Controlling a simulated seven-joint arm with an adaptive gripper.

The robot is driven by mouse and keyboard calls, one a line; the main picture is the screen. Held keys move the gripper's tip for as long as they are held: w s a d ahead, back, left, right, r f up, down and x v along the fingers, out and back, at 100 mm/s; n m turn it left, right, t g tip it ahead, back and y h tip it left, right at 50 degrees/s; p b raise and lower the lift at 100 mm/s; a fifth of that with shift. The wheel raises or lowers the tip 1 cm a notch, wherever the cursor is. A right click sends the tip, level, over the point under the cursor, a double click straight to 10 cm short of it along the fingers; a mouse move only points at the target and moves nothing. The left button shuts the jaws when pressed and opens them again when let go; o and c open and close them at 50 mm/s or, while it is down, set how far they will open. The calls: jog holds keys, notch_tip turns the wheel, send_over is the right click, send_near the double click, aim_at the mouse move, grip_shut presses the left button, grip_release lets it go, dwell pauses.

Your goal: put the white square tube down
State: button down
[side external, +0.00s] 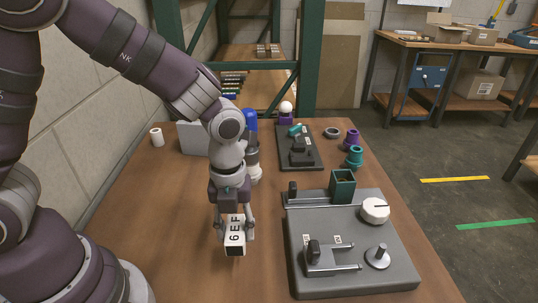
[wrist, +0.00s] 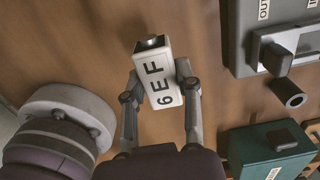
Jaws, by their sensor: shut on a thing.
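The tube is over bare brown table (side external: 170,235), left of the grey fixture plate. I cannot tell whether its lower end touches the wood.
The grey fixture plate (side external: 375,277) with clamps, a white round knob (side external: 375,210) and a dark green box (side external: 342,187) stands to the right. A black tray (side external: 300,162), teal part (side external: 354,157) and white cylinder (side external: 157,137) are farther back. The table's left-middle is clear.

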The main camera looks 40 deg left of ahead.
aim_at(239, 263)
notch_tip(239, 263, down, 6)
jog(key=shift+f, duration=0.2)
jog(key=shift+f, duration=0.1)
jog(key=c, duration=0.8)
grip_release()
jog(key=shift+n, duration=0.4)
notch_tip(239, 263, up, 13)
jog(key=shift+a+f, duration=0.15)
jog(key=s+a+r+n+t, duration=0.1)
jog(key=a+r+n+t, duration=0.1)
jog(key=n, duration=0.6)
jog(key=s+a+r+n+t, duration=0.1)
jog(key=s+a+r+n, duration=0.1)
jog(key=n, duration=0.7)
jog(key=s+a+r+n+t, duration=0.2)
jog(key=a+r+n, duration=0.1)
jog(key=n, duration=0.6)
jog(key=shift+s+a+r+t, duration=0.1)
jog(key=shift+r+t, duration=0.2)
jog(key=shift+r, duration=0.15)
